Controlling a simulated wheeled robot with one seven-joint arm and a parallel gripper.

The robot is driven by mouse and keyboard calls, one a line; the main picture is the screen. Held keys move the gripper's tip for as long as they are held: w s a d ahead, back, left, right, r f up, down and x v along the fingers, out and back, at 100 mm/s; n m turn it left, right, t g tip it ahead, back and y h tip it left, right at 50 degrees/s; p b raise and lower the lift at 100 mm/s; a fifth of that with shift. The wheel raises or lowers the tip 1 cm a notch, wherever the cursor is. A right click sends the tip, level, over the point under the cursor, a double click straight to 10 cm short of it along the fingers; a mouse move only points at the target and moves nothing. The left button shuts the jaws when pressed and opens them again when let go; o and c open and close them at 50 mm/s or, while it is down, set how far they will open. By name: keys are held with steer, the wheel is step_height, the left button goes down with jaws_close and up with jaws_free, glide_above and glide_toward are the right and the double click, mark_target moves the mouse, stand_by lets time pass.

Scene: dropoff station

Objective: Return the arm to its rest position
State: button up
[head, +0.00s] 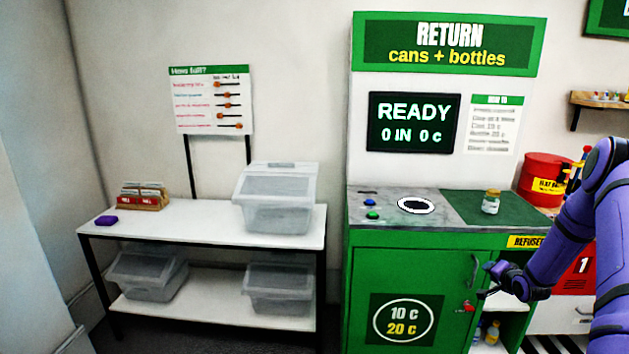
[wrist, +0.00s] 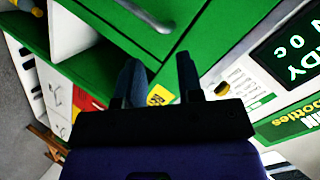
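My purple arm (head: 570,235) reaches in from the right edge of the head view, bent at the elbow. My gripper (head: 487,281) is at its end, in front of the green return cabinet (head: 400,275), below the counter top and close to the cabinet door handle. I cannot tell whether it touches the cabinet. In the wrist view my gripper (wrist: 158,75) shows two dark fingers standing apart, with nothing between them. Green cabinet panels (wrist: 215,45) fill the area beyond the fingers.
A jar (head: 491,202) stands on the green mat on the counter, right of a round hole (head: 416,205). A red drum (head: 545,178) is behind my arm. A white table (head: 185,222) with clear bins is at left. Grey floor shows in the wrist view (wrist: 20,125).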

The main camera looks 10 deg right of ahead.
steer(key=a+r+n+g, duration=0.1)
steer(key=a+r, duration=0.2)
steer(key=r, duration=0.4)
steer(key=w+a+r+n+g, duration=0.1)
steer(key=a+r+n, duration=0.15)
steer(key=r, duration=0.35)
steer(key=a+r, duration=0.4)
steer(key=r, duration=0.3)
steer(key=s+a+r+n+g+h, duration=0.1)
steer(key=s+a+r, duration=0.3)
steer(key=a+r, duration=0.25)
steer(key=s+a+r+n+g, duration=0.1)
steer(key=s+a+r+n, duration=0.1)
steer(key=s+a+r, duration=0.45)
steer(key=s+a+r+n+g+y, duration=0.1)
steer(key=s+a, duration=0.4)
steer(key=s, duration=0.5)
steer(key=s+a+r+n+g+y, duration=0.1)
steer(key=s+a+r, duration=0.4)
steer(key=s, duration=0.5)
steer(key=s+a+r+n+g+y, duration=0.1)
steer(key=s+a+r+n, duration=0.2)
steer(key=s+a, duration=0.4)
steer(key=s, duration=0.3)
steer(key=shift+s+a+r+n+g, duration=0.2)
steer(key=shift+s+a+n+g, duration=0.05)
steer(key=shift+s+n+g, duration=0.1)
